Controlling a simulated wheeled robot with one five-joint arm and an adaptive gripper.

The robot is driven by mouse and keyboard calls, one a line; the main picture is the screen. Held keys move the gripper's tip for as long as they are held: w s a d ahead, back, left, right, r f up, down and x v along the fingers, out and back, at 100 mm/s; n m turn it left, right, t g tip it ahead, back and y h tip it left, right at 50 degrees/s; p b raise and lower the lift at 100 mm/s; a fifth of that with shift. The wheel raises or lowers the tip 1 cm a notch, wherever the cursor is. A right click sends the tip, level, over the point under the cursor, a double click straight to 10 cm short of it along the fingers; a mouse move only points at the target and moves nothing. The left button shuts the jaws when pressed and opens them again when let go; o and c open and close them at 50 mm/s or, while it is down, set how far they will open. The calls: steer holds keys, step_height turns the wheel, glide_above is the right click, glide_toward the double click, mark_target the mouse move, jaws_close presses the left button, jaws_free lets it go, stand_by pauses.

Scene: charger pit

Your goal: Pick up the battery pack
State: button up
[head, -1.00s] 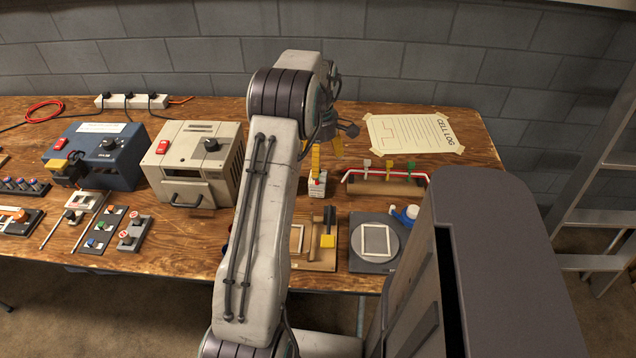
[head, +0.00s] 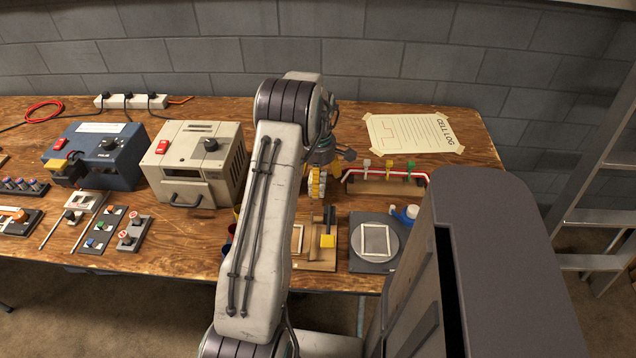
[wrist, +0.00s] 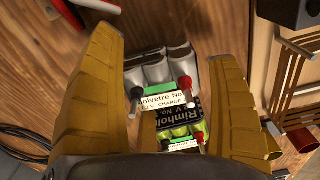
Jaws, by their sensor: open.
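My gripper (head: 317,182) is open and low over the back middle of the bench in the head view. In the wrist view its yellow fingers stand left and right of battery cells. A grey battery pack (wrist: 158,70) has a white label reading "olvetre No", a green strip, and one dark and one red terminal. Nearer the camera are yellow-green cells (wrist: 183,131) with a black "Rimholt" label and similar terminals. I cannot tell whether these are one pack or two. Contact with the fingers is unclear. The fingers hide the pack in the head view.
A rack with a red bar (head: 385,178) stands close right of my gripper. A beige charger box (head: 190,165) and blue box (head: 97,155) stand left. A turntable (head: 385,240) with a white frame is front right. Taped paper (head: 412,135) lies behind.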

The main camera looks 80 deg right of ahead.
steer(key=shift+c, duration=0.2)
steer(key=c, duration=1.2)
steer(key=shift+d+r, duration=0.1)
steer(key=shift+r, duration=0.1)
